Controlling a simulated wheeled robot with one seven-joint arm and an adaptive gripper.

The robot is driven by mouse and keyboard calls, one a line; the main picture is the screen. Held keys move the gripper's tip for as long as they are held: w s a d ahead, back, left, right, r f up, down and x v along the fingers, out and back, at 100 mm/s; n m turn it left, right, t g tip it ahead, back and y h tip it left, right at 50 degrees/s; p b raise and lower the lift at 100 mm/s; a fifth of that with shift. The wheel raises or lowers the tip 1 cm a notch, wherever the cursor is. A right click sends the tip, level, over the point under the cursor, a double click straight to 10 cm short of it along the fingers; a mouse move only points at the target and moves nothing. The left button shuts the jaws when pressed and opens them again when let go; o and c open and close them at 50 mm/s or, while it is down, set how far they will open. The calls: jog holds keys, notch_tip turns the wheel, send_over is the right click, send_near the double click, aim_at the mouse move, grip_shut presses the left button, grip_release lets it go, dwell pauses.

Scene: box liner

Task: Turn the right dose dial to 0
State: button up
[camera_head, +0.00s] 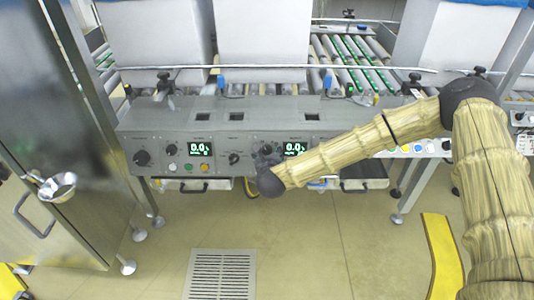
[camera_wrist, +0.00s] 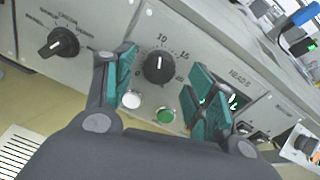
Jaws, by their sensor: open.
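The right dose dial (camera_wrist: 159,68) is a black round knob on the grey panel, with a printed scale showing 10 and 15. Its white pointer mark points up, roughly toward the 10. My gripper (camera_wrist: 166,66) is open, with one teal-padded finger on each side of the dial in the picture. I see a gap on both sides, and whether the fingers reach the dial's depth I cannot tell. In the head view my gripper (camera_head: 267,158) is at the panel and largely hides the dial.
A selector knob (camera_wrist: 63,43) sits left of the dial. A white button (camera_wrist: 131,99) and a green button (camera_wrist: 166,115) lie just below it. The left dose dial (camera_head: 141,157) and left display (camera_head: 200,149) are farther left. A steel cabinet (camera_head: 65,120) stands at the left.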

jog(key=shift+x, duration=0.85)
jog(key=c, duration=1.1)
jog(key=shift+o, duration=0.2)
